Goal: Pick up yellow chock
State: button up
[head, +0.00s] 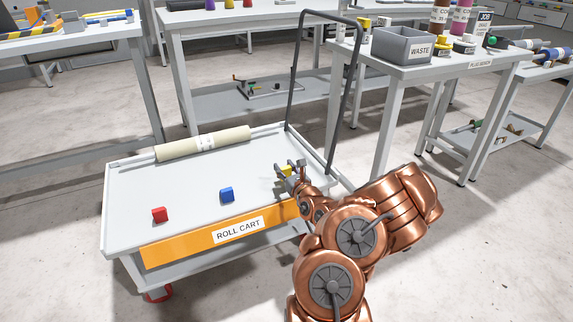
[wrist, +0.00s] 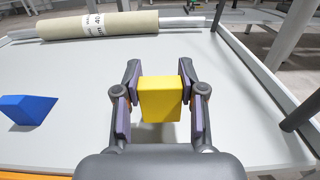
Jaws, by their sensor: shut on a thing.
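The yellow chock (wrist: 160,98) is a small yellow block between the two fingers of my gripper (wrist: 160,100) in the wrist view. My gripper is shut on it, with a finger pad on each side. In the head view the yellow chock (head: 285,171) shows in part at the right end of the roll cart (head: 180,190), with my gripper (head: 287,174) around it and my arm in front. I cannot tell whether it is touching the cart top or slightly above it.
A blue chock (head: 227,195) and a red chock (head: 159,214) stand on the cart top. A cream fabric roll (head: 203,143) lies along the cart's far edge. The cart's dark handle (head: 292,75) rises at the right. A bench with a grey waste bin (head: 402,46) stands beyond.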

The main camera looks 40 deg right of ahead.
jog(key=s+a+r+p, duration=0.1)
jog(key=s+a+p, duration=0.5)
jog(key=a+p, duration=0.5)
jog(key=shift+s+a+r+p, duration=0.2)
jog(key=shift+s+a+p, duration=0.15)
jog(key=shift+p, duration=0.3)
dwell(0.3)
jog(key=w+a+r+n+g+y, duration=0.2)
jog(key=w+a+r+n+y, duration=0.25)
jog(key=a+r+y, duration=0.45)
jog(key=w+a+r+n+g+y, duration=0.2)
jog(key=w+a+r+n+y, duration=0.4)
jog(key=a, duration=0.5)
jog(key=w+a+r+n+g+y, duration=0.2)
jog(key=a+r+n+g+y, duration=0.15)
jog(key=a+r+y, duration=0.45)
notch_tip(320, 180, up, 20)
jog(key=a+t+h+p, duration=0.1)
jog(key=a+h+p, duration=0.1)
jog(key=p, duration=2.5)
jog(key=shift+r+n+h+p, duration=0.15)
jog(key=shift+n+h+p, duration=0.15)
jog(key=shift+p, duration=0.05)
